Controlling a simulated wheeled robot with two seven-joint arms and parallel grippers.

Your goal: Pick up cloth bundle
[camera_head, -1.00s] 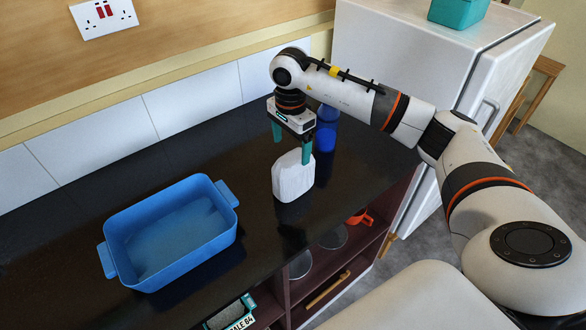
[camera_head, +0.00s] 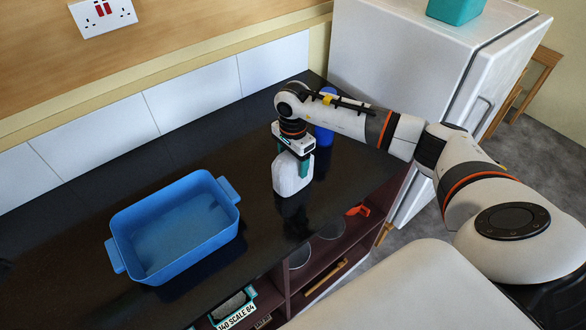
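The cloth bundle seems to be the white, faceted lump (camera_head: 290,176) standing on the dark counter, right of the blue bin. My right gripper (camera_head: 293,158) points down over its top, with teal fingers at either side of the upper part. Part of the far finger and the top of the bundle are hidden. I cannot tell whether the fingers press on it. My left gripper is not in view.
An empty blue bin (camera_head: 118,256) with two handles stands on the counter (camera_head: 75,225) to the left. A blue cylinder (camera_head: 324,136) stands close behind the bundle. A white fridge (camera_head: 400,60) is at the right. Open shelves (camera_head: 325,272) lie below the counter's front edge.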

